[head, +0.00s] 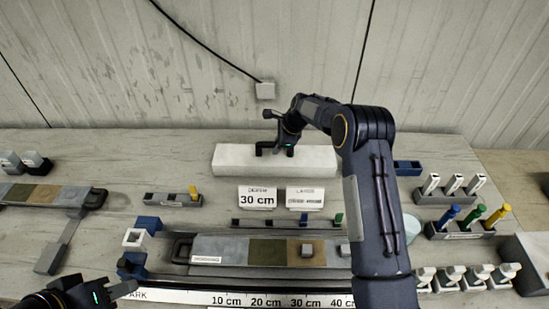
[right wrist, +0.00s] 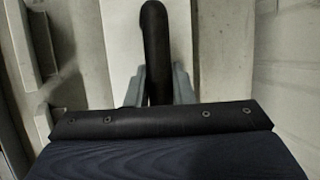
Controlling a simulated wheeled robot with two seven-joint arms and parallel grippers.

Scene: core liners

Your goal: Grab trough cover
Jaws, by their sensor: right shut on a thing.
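The trough cover (head: 310,160) is a long white block at the back of the bench, near the wall, with a black handle on top. My right gripper (head: 275,147) reaches down to this handle from the right. In the right wrist view the black handle (right wrist: 155,40) runs between the two grey fingers of the gripper (right wrist: 158,88), which is shut on it. The white cover (right wrist: 105,45) shows behind the handle. Whether the cover touches the bench cannot be told. My left gripper (head: 110,291) is low at the front left, away from the cover; its jaw gap is unclear.
A core tray (head: 220,245) lies in front behind a centimetre scale (head: 245,299). Two label cards, one reading 30 cm (head: 257,197), stand before the cover. Racks of coloured markers (head: 467,222) and small samples fill the right. A grey box (head: 265,90) is on the wall.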

